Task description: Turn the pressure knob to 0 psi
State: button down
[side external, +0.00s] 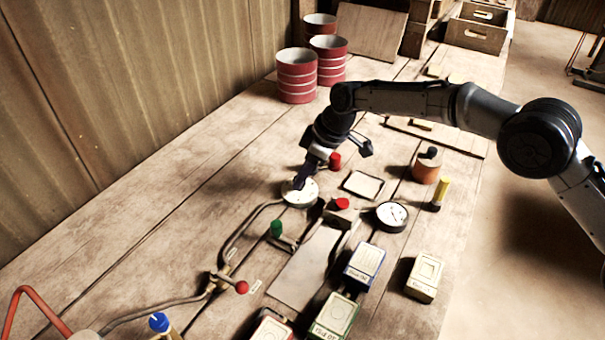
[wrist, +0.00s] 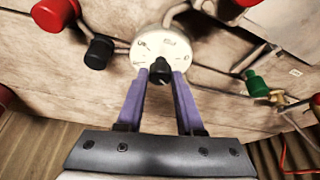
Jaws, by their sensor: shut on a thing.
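The pressure knob is a black grip (wrist: 160,70) at the centre of a round white dial (wrist: 150,50) with small dark markings. In the wrist view my gripper (wrist: 160,76) has its two purple fingers on either side of the black grip, shut on it. In the side view the white dial (side external: 299,198) lies on the bench below my gripper (side external: 299,184), which hides the grip there. The dial's markings are too small to read, so I cannot tell the setting. A round pressure gauge (side external: 391,216) with a white face and black rim stands to the right.
A red knob (side external: 342,204) and a green knob (side external: 276,229) stand close to the dial. Bent pipes (side external: 238,240) run towards the front left. Several labelled boxes (side external: 365,264) stand in front. Red cups (side external: 297,76) are at the back.

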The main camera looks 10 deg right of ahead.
jog(key=n, duration=0.1)
jog(key=n+g, duration=0.1)
jog(key=n, duration=0.1)
jog(key=shift+w+n, duration=0.2)
jog(key=shift+n, duration=0.1)
jog(key=shift+w+n+g+y, duration=0.15)
jog(key=shift+n+g, duration=0.3)
jog(key=shift+n, duration=0.45)
jog(key=shift+s+n+g+y, duration=0.15)
jog(key=shift+n+g, duration=0.3)
jog(key=shift+n, duration=0.45)
jog(key=c, duration=0.5)
grip_release()
jog(key=shift+c, duration=0.2)
jog(key=v, duration=0.7)
jog(key=shift+r, duration=0.3)
jog(key=shift+w+d, duration=0.1)
